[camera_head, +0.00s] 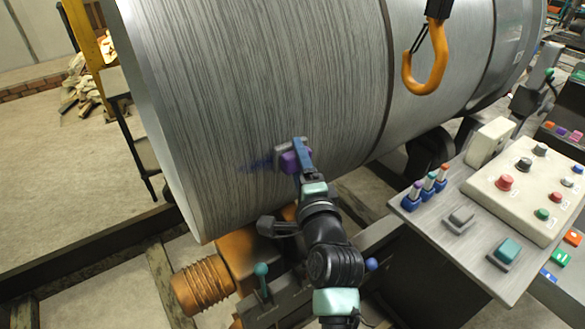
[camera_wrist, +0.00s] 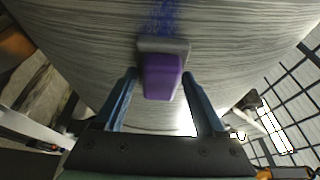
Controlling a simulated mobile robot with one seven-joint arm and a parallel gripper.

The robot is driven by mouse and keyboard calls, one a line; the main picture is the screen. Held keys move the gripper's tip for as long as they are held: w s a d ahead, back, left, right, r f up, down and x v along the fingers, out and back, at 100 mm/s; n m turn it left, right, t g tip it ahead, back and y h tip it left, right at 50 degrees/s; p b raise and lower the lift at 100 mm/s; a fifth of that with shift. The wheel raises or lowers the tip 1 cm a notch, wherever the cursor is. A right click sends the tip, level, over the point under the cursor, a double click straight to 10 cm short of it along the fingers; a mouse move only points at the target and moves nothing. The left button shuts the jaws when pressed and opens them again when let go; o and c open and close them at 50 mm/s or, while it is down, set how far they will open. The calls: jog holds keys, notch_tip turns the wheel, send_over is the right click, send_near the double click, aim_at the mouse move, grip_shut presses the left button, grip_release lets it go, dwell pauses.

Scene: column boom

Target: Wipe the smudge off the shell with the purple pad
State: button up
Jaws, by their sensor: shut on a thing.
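The shell (camera_head: 300,70) is a large grey cylinder with streaky grain; its curved side also fills the top of the wrist view (camera_wrist: 80,40). A blue-violet smudge (camera_head: 255,163) shows on its lower side, just left of the pad; in the wrist view the smudge (camera_wrist: 161,16) runs up from the pad's top edge. The purple pad (camera_wrist: 162,76) has a purple grip block and a grey face. My gripper (camera_head: 297,158) is shut on the purple block, with a blue finger on each side. The pad's grey face lies at the shell's surface; firm contact is hard to tell.
An orange hook (camera_head: 427,65) hangs in front of the shell at upper right. An orange roller (camera_head: 203,284) lies below the shell.

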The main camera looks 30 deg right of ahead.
aim_at(276, 162)
jog(key=shift+w+a+r+p, duration=0.1)
jog(key=shift+a+r+p, duration=0.05)
jog(key=shift+a+p, duration=0.6)
jog(key=shift+w+a+r+p, duration=0.1)
jog(key=shift+a+r+p, duration=0.05)
jog(key=shift+a+p, duration=0.6)
jog(key=shift+a+f+p, duration=0.15)
jog(key=shift+a+p, duration=0.55)
jog(key=shift+p, duration=0.15)
jog(key=a+p, duration=0.1)
jog(key=p, duration=0.2)
jog(key=shift+a, duration=0.35)
jog(key=p, duration=0.2)
jog(key=a+p, duration=0.1)
jog(key=shift+a+r+p, duration=0.2)
jog(key=shift+a+p, duration=0.05)
jog(key=shift+p, duration=0.1)
jog(key=shift+s+a+f+p, duration=0.1)
jog(key=shift+a+f+p, duration=0.15)
jog(key=shift+p, duration=0.2)
jog(key=shift+a+r+p, duration=0.1)
jog(key=shift+r+p, duration=0.1)
jog(key=shift+p, duration=0.3)
